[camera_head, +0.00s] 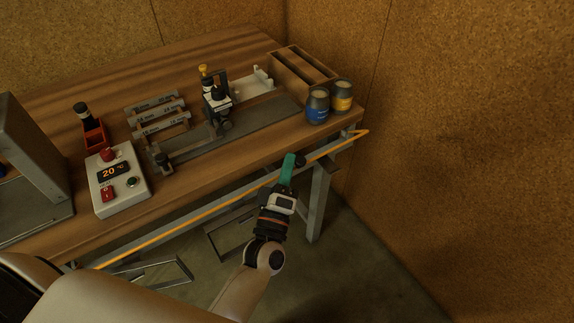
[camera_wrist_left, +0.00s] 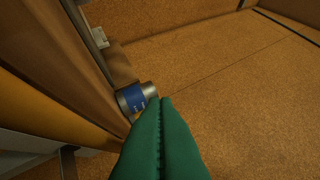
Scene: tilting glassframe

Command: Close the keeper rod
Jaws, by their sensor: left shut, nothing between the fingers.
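A long orange rod (camera_head: 200,226) runs along the front of the workbench, from the lower left to a bent end near the right corner. I cannot tell for certain whether it is the keeper rod. An orange band (camera_wrist_left: 40,108) at the left of the left wrist view looks like the same rod. My left gripper (camera_head: 293,158), with green fingers, is shut and empty in front of the bench's right part, close to the rod in the picture. Contact cannot be told. Its closed fingers also show in the left wrist view (camera_wrist_left: 160,102). My right gripper is not in view.
A blue can (camera_head: 318,105) and a yellow can (camera_head: 341,96) stand near the right corner of the bench (camera_head: 265,140). A control box (camera_head: 118,195) reading 20 °C sits at the left. A cork-like wall (camera_head: 460,140) closes off the right side.

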